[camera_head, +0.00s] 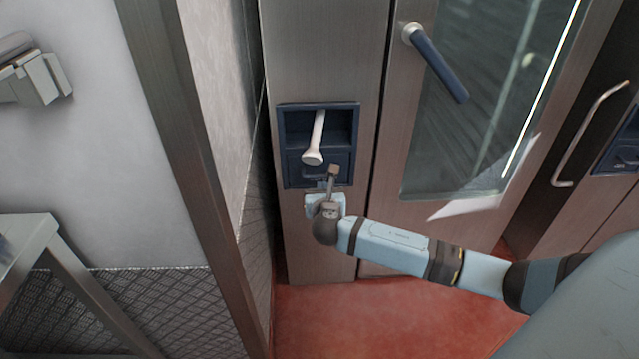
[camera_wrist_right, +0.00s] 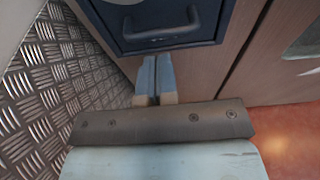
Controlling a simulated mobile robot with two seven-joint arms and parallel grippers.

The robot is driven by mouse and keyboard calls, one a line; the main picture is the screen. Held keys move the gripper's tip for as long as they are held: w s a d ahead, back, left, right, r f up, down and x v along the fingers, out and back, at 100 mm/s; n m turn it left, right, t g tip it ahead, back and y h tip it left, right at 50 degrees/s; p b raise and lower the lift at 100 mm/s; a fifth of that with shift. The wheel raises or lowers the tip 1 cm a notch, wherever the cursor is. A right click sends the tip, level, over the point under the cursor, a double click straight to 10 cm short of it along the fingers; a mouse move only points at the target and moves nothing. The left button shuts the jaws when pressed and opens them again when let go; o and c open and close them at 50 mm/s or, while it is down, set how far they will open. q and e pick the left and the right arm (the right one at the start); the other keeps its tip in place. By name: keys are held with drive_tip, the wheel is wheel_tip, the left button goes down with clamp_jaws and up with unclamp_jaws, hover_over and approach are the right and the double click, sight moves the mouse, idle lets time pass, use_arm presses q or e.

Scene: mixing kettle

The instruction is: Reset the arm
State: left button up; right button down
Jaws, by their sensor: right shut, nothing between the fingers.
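My right arm (camera_head: 395,245) reaches in from the lower right of the head view. Its right gripper (camera_head: 333,172) is in front of the lower part of a dark blue recessed panel (camera_head: 285,125) in a steel cabinet. In the right wrist view the two fingers of this gripper (camera_wrist_right: 155,78) lie side by side, shut and empty. They point toward the panel's lower drawer (camera_wrist_right: 205,28) with its dark handle (camera_wrist_right: 160,36). I cannot tell from the views whether the fingertips touch the panel. My left gripper is not in view.
A white lever (camera_head: 316,140) hangs in the panel's recess just above the gripper. A glass door (camera_head: 480,110) with a dark blue handle (camera_head: 440,65) is to the right. A wall post (camera_head: 180,130) stands left. Red floor (camera_head: 385,320) is clear below the arm.

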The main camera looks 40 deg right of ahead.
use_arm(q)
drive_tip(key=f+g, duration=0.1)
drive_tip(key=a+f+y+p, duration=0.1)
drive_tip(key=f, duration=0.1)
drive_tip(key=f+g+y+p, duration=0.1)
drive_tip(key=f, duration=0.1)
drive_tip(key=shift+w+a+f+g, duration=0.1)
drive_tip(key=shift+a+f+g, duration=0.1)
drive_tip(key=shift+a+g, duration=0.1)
use_arm(e)
drive_tip(key=v, duration=0.8)
drive_tip(key=shift+s, duration=0.15)
